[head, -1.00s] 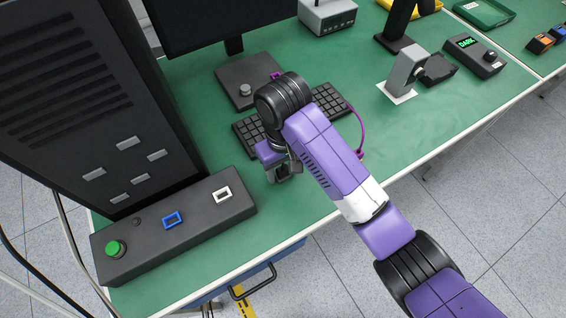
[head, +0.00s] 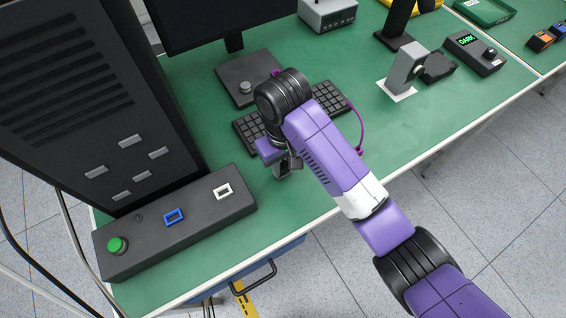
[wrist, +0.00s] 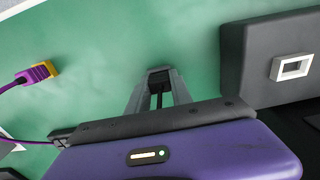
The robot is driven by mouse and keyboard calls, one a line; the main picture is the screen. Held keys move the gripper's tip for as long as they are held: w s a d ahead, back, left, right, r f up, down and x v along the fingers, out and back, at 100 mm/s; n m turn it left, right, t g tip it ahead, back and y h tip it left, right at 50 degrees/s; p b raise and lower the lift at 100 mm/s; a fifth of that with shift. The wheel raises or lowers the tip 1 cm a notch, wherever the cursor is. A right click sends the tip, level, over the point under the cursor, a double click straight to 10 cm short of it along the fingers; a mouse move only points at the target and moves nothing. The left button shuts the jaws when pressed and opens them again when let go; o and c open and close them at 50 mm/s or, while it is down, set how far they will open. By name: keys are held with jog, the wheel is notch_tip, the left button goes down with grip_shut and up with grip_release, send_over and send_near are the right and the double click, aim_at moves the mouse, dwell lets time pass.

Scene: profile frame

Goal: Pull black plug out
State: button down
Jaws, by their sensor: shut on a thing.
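My gripper (head: 286,168) hangs over the green mat, to the right of the long black box (head: 150,232). In the wrist view my gripper (wrist: 160,80) is shut on a small black plug (wrist: 160,78) between its fingertips. The plug is over bare mat, apart from the box. The box has a white-rimmed port (head: 222,191), which looks empty and also shows in the wrist view (wrist: 291,67), and a blue-rimmed port (head: 174,216). Whether the plug touches the mat is hard to tell.
A purple cable ends in a yellow-tipped plug (wrist: 40,73) on the mat. A keyboard (head: 330,98) lies behind my arm, and a large black tower (head: 90,100) stands at the left. A green button (head: 117,245) is on the box. The mat (head: 235,250) in front is clear.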

aim_at(283, 165)
jog(key=shift+r+p, duration=0.85)
jog(key=shift+r+p, duration=0.9)
jog(key=shift+p, duration=0.25)
jog(key=shift+r, duration=0.5)
